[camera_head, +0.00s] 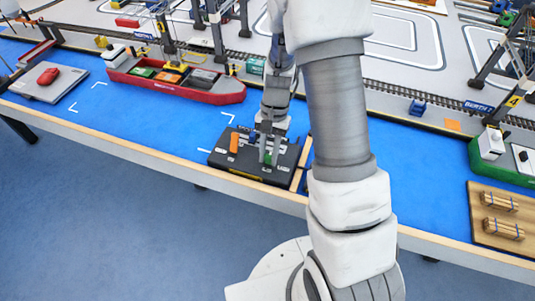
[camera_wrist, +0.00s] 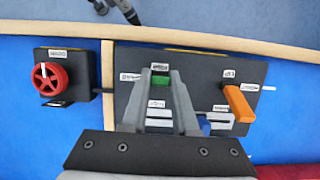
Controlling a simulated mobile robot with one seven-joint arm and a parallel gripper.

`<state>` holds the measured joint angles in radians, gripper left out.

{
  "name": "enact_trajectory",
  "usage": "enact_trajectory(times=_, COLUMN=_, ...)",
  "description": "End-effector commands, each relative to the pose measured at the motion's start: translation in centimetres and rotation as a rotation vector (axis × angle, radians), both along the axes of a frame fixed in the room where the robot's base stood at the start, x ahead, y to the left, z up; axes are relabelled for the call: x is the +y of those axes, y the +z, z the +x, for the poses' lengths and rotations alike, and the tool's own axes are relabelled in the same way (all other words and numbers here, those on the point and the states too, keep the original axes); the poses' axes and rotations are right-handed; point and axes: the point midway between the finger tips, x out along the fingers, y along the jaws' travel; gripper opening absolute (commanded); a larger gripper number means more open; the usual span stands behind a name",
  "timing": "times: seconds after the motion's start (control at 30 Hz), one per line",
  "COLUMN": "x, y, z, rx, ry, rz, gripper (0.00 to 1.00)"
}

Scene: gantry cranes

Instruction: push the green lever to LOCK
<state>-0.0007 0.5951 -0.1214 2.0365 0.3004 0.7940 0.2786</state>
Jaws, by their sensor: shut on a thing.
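The black control panel (camera_head: 223,160) lies near the front edge of the blue table. The green lever (camera_wrist: 160,78) shows between the fingertips of my gripper (camera_wrist: 160,74) in the wrist view. My gripper is shut on it; the fingers hide its lower part. In the head view, my gripper (camera_head: 269,153) reaches down to the panel, with a bit of green beside the fingers. An orange lever (camera_wrist: 238,104) and a partly hidden blue lever (camera_wrist: 204,126) are on the same panel (camera_wrist: 130,69). Small white labels sit around the levers, too small to read surely.
A black box with a red knob (camera_wrist: 50,78) stands left of the panel in the wrist view, past a wooden strip (camera_wrist: 107,85). A red ship (camera_head: 220,95) lies behind the panel. A tray with a red object (camera_head: 48,76) is far left.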

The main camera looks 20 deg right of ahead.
Motion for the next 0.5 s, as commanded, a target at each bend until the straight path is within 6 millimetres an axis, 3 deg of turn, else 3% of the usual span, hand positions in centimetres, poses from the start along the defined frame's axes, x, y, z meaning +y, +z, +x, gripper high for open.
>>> enact_trajectory(times=0.5, x=-1.3, y=-0.4, z=1.9, rx=0.373, ry=0.000, rz=0.274, gripper=0.00)
